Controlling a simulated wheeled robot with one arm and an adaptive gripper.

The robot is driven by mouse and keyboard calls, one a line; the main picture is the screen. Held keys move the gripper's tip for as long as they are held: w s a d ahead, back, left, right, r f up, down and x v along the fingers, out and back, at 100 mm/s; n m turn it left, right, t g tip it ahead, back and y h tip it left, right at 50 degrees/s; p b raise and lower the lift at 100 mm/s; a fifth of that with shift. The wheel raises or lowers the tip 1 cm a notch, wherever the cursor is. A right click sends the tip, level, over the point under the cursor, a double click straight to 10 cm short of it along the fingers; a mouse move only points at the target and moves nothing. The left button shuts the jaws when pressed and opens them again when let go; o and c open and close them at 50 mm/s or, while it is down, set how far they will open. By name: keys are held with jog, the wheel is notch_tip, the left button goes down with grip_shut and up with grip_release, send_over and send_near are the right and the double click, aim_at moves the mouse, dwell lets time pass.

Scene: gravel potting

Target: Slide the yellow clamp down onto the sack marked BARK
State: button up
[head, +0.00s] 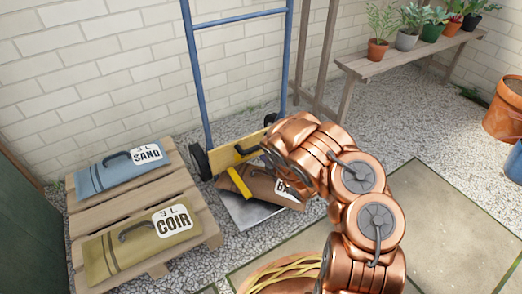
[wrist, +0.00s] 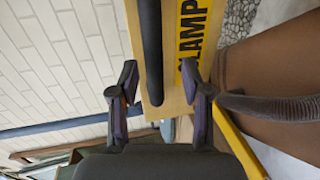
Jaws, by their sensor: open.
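The yellow clamp (head: 226,158) is a flat bar across the blue hand truck, above the brown sack. In the wrist view the clamp (wrist: 190,40) shows black lettering reading CLAMP and a black bar handle (wrist: 152,50). The brown sack (head: 262,186) lies on the truck's metal plate, and my arm covers most of its label. The sack also shows in the wrist view (wrist: 275,70), with a dark carry handle. My gripper (wrist: 164,90) is open, with its fingers on either side of the clamp's black handle. My arm hides most of the gripper in the head view.
A pallet (head: 75,220) at the left holds a blue SAND sack (head: 110,175) and an olive COIR sack (head: 140,250). A yellow bar (head: 240,183) slants down from the clamp in front of the brown sack. A bench (head: 400,58) with several potted plants stands at the back right.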

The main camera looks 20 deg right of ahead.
jog(key=v, duration=0.8)
dwell(0.4)
jog(key=d+r+m+g+h+p, duration=0.2)
jog(key=d+r+m+h+p, duration=0.3)
jog(key=r+p, duration=0.6)
jog(key=d+r+m+g+h+p, duration=0.2)
jog(key=d+r+m+h+p, duration=0.3)
jog(key=r, duration=1.1)
jog(key=s+a+r+m+g+y+p, duration=0.1)
jog(key=s+r+m+g+p, duration=0.15)
jog(key=s+r+p, duration=0.5)
jog(key=s+r+m+g+p, duration=0.25)
jog(key=r+p, duration=0.25)
jog(key=r, duration=0.5)
jog(key=s+a+r+m+g+y+p, duration=0.1)
jog(key=s+a+r+m+g+p, duration=0.1)
jog(key=s+a+r+p, duration=0.4)
jog(key=s+a+r+m+g+y+p, duration=0.1)
jog(key=s+a+r+p, duration=0.5)
jog(key=s+r, duration=0.8)
jog(key=s+a+r+m+g+y+p, duration=0.2)
jog(key=s+a+r+g+p, duration=0.3)
jog(key=s+r+p, duration=0.4)
notch_tip(320, 180, up, 2)
jog(key=s+a+y, duration=0.1)
jog(key=s, duration=0.2)
jog(key=shift+a+m+p, duration=0.3)
jog(key=shift+a, duration=0.1)
